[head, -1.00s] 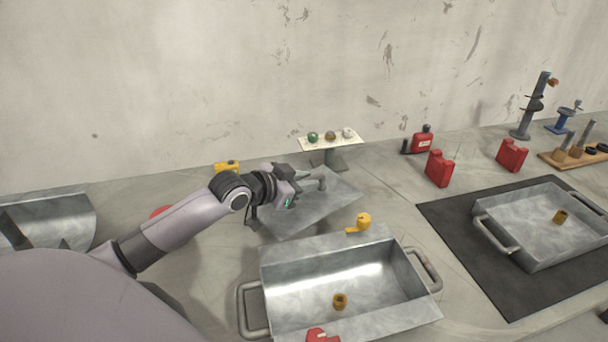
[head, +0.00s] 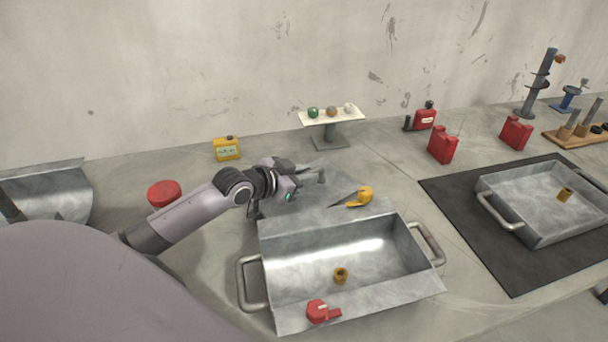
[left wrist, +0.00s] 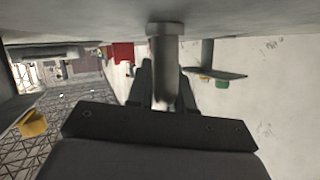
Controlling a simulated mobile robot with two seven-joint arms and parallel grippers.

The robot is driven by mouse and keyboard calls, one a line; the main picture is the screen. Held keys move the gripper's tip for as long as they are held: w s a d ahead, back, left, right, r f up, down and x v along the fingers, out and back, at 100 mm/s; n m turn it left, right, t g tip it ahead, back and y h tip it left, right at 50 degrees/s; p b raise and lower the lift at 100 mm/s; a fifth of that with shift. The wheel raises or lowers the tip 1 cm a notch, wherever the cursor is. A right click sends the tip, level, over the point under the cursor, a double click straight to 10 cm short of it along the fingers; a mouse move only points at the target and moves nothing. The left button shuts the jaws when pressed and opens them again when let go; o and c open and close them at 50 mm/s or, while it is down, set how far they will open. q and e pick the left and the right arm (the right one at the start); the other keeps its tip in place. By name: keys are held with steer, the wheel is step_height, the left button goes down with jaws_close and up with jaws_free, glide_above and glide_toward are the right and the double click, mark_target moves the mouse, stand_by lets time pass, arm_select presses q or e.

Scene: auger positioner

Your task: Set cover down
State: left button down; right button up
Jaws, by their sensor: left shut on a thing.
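The cover (head: 341,187) is a flat grey metal plate with an upright handle (head: 321,175). In the head view it is behind the open metal box (head: 385,262), whose raised back flap hides its near part. My left gripper (head: 300,180) is shut on the handle. In the left wrist view the gripper's fingers (left wrist: 160,85) lie on both sides of the round handle post (left wrist: 163,60), and the grey surface above it is the cover (left wrist: 90,18). I cannot tell whether the cover touches the table. My right gripper is not in view.
A yellow whistle-shaped piece (head: 361,197) is at the box's back flap. A small stand (head: 331,118) with balls is behind the cover. A yellow box (head: 227,149) and red disc (head: 164,193) are to the left. Red canisters (head: 442,145) and a second tray (head: 541,210) are to the right.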

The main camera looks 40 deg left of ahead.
arm_select(q)
steer(key=shift+f, duration=0.25)
steer(key=shift+s+d+f+b, duration=0.1)
steer(key=shift+f+b, duration=0.25)
steer(key=shift+b, duration=0.1)
steer(key=shift+s+d+f, duration=0.1)
steer(key=shift+s+f, duration=0.1)
steer(key=shift+f, duration=0.25)
steer(key=c, duration=0.9)
jaws_free()
steer(key=shift+f, duration=0.15)
steer(key=shift+s+r, duration=0.25)
steer(key=shift+s, duration=0.4)
steer(key=s+r, duration=0.1)
steer(key=s+a+r, duration=0.1)
steer(key=s, duration=0.1)
steer(key=s+r, duration=0.1)
steer(key=shift+s+a+r, duration=0.15)
steer(key=shift+a+r, duration=0.05)
steer(key=shift+a, duration=0.15)
steer(key=shift+s+r, duration=0.25)
steer(key=shift+r, duration=0.1)
